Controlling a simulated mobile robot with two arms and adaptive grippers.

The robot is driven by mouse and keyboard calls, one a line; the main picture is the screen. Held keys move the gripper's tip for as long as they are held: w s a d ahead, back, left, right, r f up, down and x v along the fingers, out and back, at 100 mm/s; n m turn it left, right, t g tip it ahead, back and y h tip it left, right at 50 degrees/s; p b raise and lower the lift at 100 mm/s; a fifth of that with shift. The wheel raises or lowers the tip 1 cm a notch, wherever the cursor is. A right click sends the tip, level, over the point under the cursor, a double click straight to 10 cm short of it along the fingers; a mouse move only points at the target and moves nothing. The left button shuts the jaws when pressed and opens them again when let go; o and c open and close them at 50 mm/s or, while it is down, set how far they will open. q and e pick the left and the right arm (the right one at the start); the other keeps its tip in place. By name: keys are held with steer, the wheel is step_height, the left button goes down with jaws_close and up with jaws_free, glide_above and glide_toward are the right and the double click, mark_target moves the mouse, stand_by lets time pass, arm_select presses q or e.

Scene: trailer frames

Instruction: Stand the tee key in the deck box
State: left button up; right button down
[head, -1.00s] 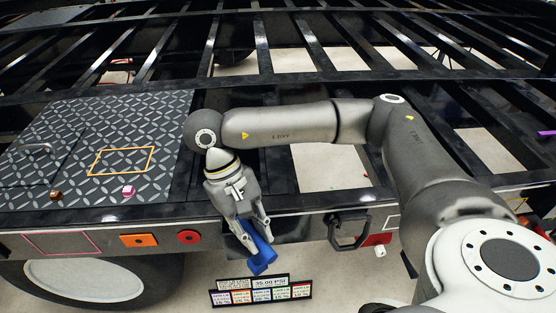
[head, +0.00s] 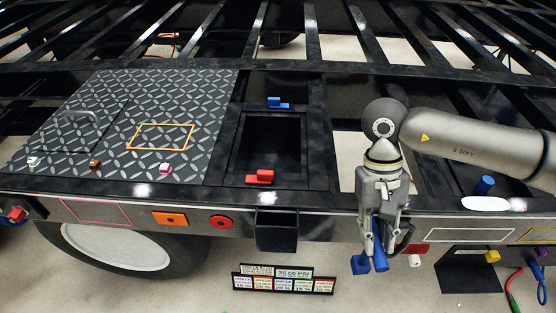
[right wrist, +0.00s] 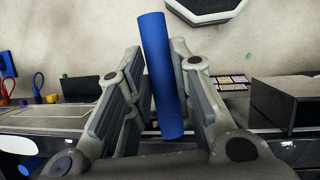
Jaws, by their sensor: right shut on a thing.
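My right gripper (head: 374,240) is at the front edge of the trailer frame, right of the deck box. It is shut on the blue tee key (head: 380,259), which hangs below the fingertips. A blue block-like part (head: 360,265) shows beside it; I cannot tell whether it belongs to the key. In the right wrist view, a blue cylinder of the key (right wrist: 164,75) stands slightly tilted between the fingers (right wrist: 158,100). The deck box (head: 235,155) is a dark open recess in the frame, right of the diamond plate. My left gripper is not in view.
A red latch (head: 260,177) and a blue latch (head: 278,103) sit at the box's near and far rims. The diamond plate (head: 190,105) bears small blocks. A placard (head: 283,281) stands below the rail.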

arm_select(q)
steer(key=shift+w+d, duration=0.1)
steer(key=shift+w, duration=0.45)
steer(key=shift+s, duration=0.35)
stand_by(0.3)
